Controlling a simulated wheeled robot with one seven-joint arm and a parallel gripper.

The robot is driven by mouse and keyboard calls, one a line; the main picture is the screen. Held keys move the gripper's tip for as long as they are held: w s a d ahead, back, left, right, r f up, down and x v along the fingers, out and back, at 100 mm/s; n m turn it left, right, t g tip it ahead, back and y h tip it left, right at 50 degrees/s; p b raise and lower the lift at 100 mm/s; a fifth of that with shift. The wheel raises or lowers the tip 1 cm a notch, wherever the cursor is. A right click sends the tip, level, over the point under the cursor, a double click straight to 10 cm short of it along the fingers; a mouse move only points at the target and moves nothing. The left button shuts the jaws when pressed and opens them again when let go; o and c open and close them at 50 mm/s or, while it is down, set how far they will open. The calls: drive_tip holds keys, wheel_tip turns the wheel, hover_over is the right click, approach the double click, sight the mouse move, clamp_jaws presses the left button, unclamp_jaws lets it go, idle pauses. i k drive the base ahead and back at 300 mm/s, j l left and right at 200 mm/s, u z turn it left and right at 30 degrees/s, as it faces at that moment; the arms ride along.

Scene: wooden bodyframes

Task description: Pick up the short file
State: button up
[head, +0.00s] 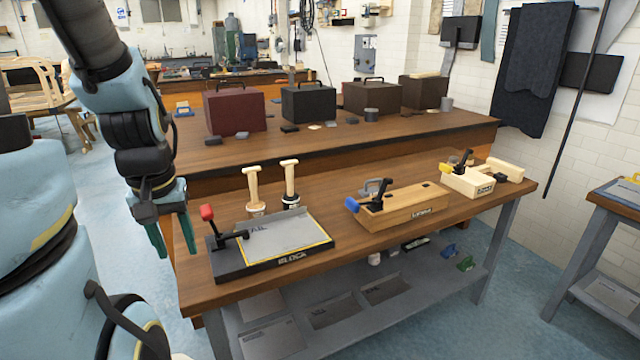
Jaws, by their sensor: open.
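Two tools with pale wooden T-shaped tops stand upright near the back left of the workbench. One is the left upright tool (253,185), and the other is the right upright tool (290,180), which has a darker shaft. Each stands in a small round holder with a dark label. They look like files with handles, but I cannot tell which is the short file. My gripper (175,252) has teal fingers pointing down. It is open and empty, off the bench's left end and left of both tools, not touching them.
A black block fixture (285,258) with a red-knobbed clamp lies in front of the tools. A wooden clamp block (405,206) and a pale fixture (468,182) stand farther right. A higher back table (340,143) carries several boxes. The workbench (350,258) has bare wood between fixtures.

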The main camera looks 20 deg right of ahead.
sight(367, 192)
drive_tip(key=l+u, duration=1.15)
drive_tip(key=k+l, duration=0.15)
drive_tip(key=l, duration=0.3)
drive_tip(key=k+l+u, duration=0.15)
drive_tip(key=l, duration=0.3)
drive_tip(key=k+l, duration=0.1)
drive_tip(key=l, duration=0.35)
drive_tip(key=k+l+u, duration=0.15)
drive_tip(key=l, duration=0.3)
drive_tip(key=k+l, duration=0.2)
drive_tip(key=l, duration=0.2)
drive_tip(key=k+l+u, duration=0.1)
drive_tip(key=l, duration=0.35)
drive_tip(key=k+l+u, duration=0.1)
drive_tip(key=k+l, duration=0.15)
drive_tip(key=l, duration=0.15)
